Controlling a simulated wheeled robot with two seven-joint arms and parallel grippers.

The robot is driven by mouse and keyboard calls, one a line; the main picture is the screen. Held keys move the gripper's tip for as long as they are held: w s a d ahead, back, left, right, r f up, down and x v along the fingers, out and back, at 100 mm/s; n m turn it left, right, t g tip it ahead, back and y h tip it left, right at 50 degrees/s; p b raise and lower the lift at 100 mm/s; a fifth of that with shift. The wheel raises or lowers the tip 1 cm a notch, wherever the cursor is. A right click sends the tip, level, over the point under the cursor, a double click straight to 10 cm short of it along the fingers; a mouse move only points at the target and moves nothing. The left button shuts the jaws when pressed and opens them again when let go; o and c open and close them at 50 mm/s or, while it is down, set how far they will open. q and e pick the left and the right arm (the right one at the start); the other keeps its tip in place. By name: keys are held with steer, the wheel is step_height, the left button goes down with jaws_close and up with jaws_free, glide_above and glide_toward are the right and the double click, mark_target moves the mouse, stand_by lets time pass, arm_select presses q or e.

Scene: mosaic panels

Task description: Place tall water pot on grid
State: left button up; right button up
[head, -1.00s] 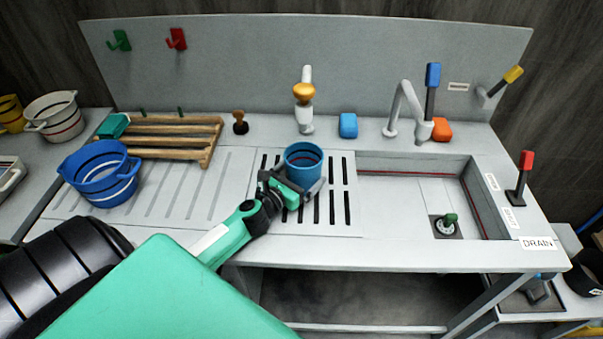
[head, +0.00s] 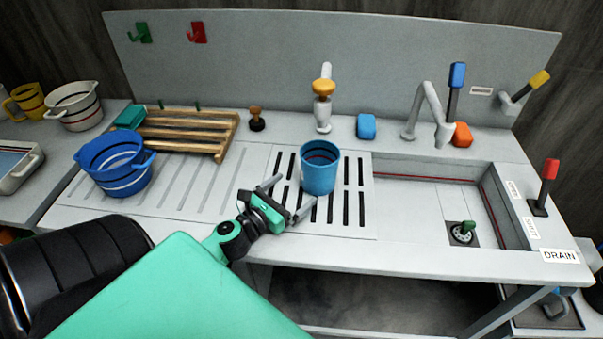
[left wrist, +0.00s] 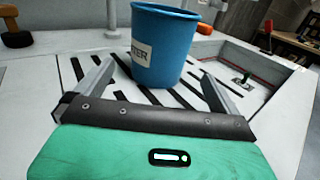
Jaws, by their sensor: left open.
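The tall water pot (head: 319,170) is a blue, open-topped cylinder standing upright on the grid (head: 347,217), a panel with black slots left of the sink basin. In the left wrist view the pot (left wrist: 166,45) shows part of a white label, and slots of the grid (left wrist: 135,90) run beneath it. My left gripper (head: 291,199) is open and empty, just in front and to the left of the pot. Its two fingers (left wrist: 155,85) are spread apart on the near side of the pot. My right gripper is out of view.
A blue striped basin (head: 116,168) stands on the ribbed drainboard at left, by a wooden rack (head: 185,131). A faucet (head: 323,100) stands behind the grid. The sink basin (head: 420,195) with a drain plug (head: 464,232) lies to the right.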

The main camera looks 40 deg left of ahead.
arm_select(q)
steer(key=shift+s, duration=0.85)
